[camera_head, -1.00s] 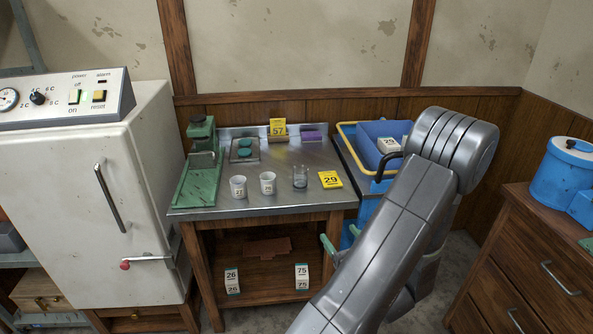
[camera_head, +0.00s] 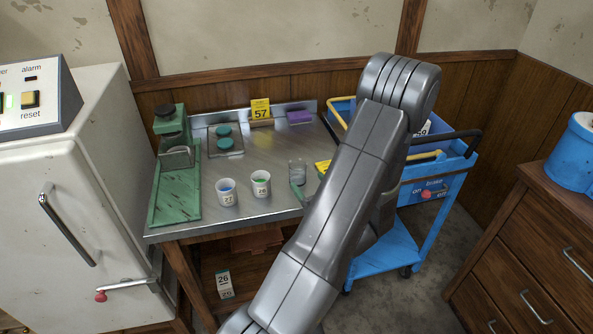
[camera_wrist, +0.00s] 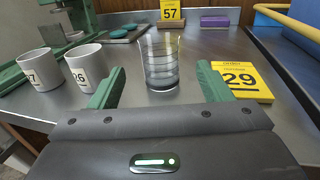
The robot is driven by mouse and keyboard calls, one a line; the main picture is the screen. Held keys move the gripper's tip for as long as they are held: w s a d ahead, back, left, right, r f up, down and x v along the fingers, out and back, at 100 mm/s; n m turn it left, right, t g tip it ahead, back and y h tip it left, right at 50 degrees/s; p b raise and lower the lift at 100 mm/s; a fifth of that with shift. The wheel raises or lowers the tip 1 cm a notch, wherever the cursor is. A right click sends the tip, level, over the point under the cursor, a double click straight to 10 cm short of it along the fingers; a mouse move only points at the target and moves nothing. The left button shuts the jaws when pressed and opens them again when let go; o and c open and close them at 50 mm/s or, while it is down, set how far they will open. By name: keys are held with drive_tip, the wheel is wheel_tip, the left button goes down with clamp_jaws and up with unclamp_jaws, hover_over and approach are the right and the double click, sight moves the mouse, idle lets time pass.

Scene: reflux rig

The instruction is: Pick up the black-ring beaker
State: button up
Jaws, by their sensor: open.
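The black-ring beaker is a clear glass with dark rings around its lower part. It stands upright on the metal table (camera_head: 255,208), and shows in the wrist view (camera_wrist: 160,62) and in the head view (camera_head: 298,170). My gripper (camera_wrist: 162,88) is open and empty, with its green fingers pointing at the beaker, one to each side in the wrist view. The beaker appears just beyond the fingertips, not held. In the head view a green finger of my gripper (camera_head: 298,192) shows in front of the beaker, and my arm hides the rest.
Two white cups, 27 (camera_wrist: 40,70) and 26 (camera_wrist: 84,68), stand left of the beaker. A yellow 29 sign (camera_wrist: 242,80) lies close on the right. A green stand (camera_head: 175,180), a purple block (camera_head: 299,117) and a blue cart (camera_head: 440,180) are around.

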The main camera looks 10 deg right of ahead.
sight(294, 165)
drive_tip(key=p+x, duration=0.1)
drive_tip(key=x, duration=0.8)
drive_tip(key=shift+w+a, duration=0.1)
drive_tip(key=shift+w, duration=0.2)
drive_tip(key=c, duration=1.1)
